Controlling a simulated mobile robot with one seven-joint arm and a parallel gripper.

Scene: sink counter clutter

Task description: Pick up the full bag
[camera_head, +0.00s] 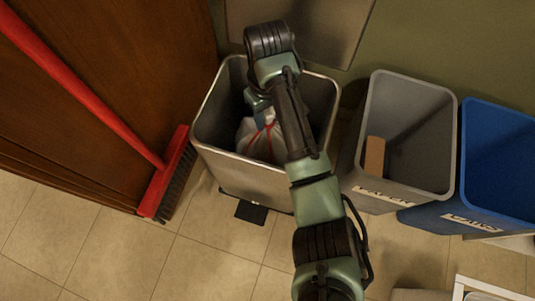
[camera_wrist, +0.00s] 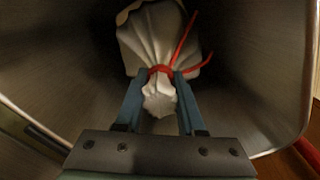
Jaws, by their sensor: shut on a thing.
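The full bag (camera_head: 259,139) is white with a red tie and sits inside the metal bin (camera_head: 211,128) at the centre of the head view. In the wrist view the bag (camera_wrist: 150,38) shows with its gathered neck and red tie between my fingers. My gripper (camera_wrist: 160,76) is shut on the neck at the red tie, with the white tuft sticking out towards the wrist. In the head view my arm reaches down into the bin and hides part of the bag and most of my gripper.
A grey bin (camera_head: 420,180) with a brown block (camera_head: 375,157) inside stands right of the metal bin, and a blue bin (camera_head: 497,160) stands beyond it. A red broom (camera_head: 160,180) leans at the left by the brown wooden panel (camera_head: 110,70). The tiled floor in front is mostly clear.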

